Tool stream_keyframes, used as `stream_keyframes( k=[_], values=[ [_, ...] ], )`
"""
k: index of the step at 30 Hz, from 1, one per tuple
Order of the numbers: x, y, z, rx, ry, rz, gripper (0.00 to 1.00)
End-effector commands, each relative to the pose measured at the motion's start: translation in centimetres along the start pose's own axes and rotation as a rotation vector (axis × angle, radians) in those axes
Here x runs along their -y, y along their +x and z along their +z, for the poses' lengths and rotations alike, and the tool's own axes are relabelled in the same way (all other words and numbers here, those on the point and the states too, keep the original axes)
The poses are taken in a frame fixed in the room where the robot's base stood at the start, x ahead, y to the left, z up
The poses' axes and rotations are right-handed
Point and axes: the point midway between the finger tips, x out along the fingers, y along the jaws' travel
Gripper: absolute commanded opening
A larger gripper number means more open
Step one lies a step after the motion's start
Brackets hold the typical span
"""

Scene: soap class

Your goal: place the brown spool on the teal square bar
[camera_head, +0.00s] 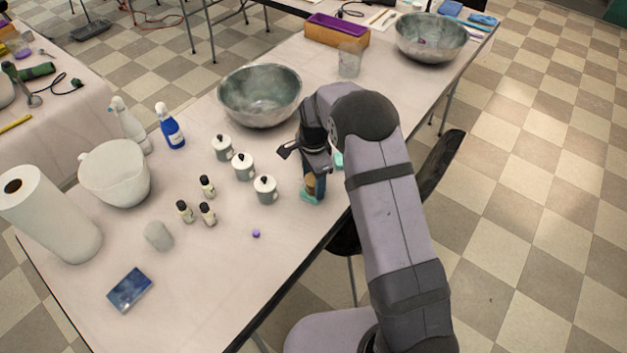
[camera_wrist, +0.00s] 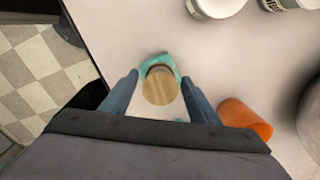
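The brown spool (camera_wrist: 160,86) shows in the wrist view as a round wooden end between my two fingertips. The teal square bar (camera_wrist: 155,60) shows around its far side and looks to be beneath it. My gripper (camera_wrist: 159,77) is open, with a finger on each side of the spool and a narrow gap at each. In the head view the spool (camera_head: 310,182) appears upright over the teal bar (camera_head: 311,198), partly hidden by my gripper (camera_head: 314,189). I cannot tell whether the spool's hidden underside touches the bar.
White lidded jars (camera_head: 243,167) stand left of my gripper. An orange cylinder (camera_wrist: 245,117) lies to the right in the wrist view. A metal bowl (camera_head: 260,95) is farther back. The table edge (camera_head: 330,237) is close by. Bare table lies around a small purple piece (camera_head: 256,233).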

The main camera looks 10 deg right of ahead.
Motion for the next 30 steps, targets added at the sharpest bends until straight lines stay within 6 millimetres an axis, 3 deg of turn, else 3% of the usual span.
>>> stream_keyframes(
  k=[11,24,30],
  values=[
    [0.1,-1.5,0.0,-0.001,0.0,-0.004,0.55],
    [0.1,-8.9,0.0,-0.001,0.0,-0.005,0.55],
    [0.0,-11.3,0.0,0.0,0.0,-0.001,0.55]
  ],
)
